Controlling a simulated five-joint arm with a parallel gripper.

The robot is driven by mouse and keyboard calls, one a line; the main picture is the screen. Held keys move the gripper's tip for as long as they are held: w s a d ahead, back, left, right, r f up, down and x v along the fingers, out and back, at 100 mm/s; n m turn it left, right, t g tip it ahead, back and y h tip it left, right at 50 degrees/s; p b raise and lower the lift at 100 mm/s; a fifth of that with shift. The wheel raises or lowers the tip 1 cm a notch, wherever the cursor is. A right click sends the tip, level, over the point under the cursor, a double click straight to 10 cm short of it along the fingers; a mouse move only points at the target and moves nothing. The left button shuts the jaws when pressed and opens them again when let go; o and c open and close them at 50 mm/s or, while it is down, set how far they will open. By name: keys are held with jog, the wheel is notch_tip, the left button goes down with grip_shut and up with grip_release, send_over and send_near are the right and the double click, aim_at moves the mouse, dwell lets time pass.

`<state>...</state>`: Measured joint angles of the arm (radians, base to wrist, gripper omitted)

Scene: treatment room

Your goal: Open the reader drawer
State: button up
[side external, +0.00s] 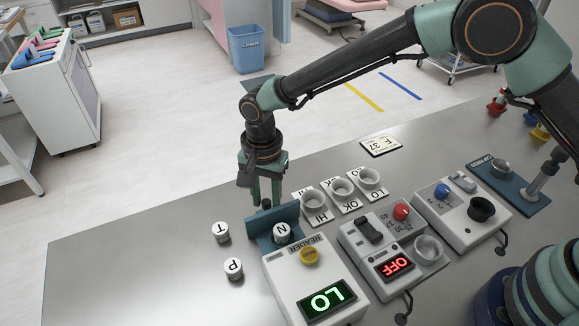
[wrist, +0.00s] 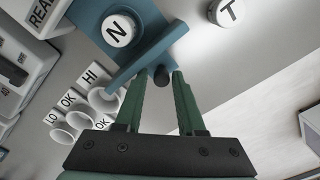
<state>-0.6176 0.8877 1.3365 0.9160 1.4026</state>
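The white reader (side external: 309,266) stands on the grey table, with a yellow button and a green "LO" display. Its blue drawer (side external: 263,243) extends from the end nearest my gripper, and a white round piece marked N (side external: 283,233) sits in it. The drawer also shows in the wrist view (wrist: 88,18). A dark knob (wrist: 162,76) is on the drawer's front panel. My gripper (side external: 266,199) points down at that front. Its two green fingers (wrist: 160,80) are apart, one on each side of the knob, with small gaps visible. I see no firm hold.
Round pieces T (side external: 221,232) and P (side external: 233,268) stand on the table left of the reader. White cups (side external: 342,189) labelled HI, OK and LO stand to the right of the drawer. A device showing "OFF" (side external: 382,248) is beside the reader. The table left of T is clear.

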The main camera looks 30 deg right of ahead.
notch_tip(320, 180, up, 12)
dwell(0.6)
jog(key=s+d+r+n+t, duration=0.1)
jog(key=d+r+n, duration=0.1)
jog(key=d+r, duration=0.45)
jog(key=s+d+r+n+t, duration=0.15)
jog(key=d+r, duration=0.25)
jog(key=d, duration=0.6)
jog(key=s+d+n+t, duration=0.3)
jog(key=s+d+n, duration=0.2)
jog(key=s+d, duration=0.5)
jog(key=d, duration=0.3)
jog(key=shift+s+f, duration=0.25)
jog(key=shift+s, duration=0.05)
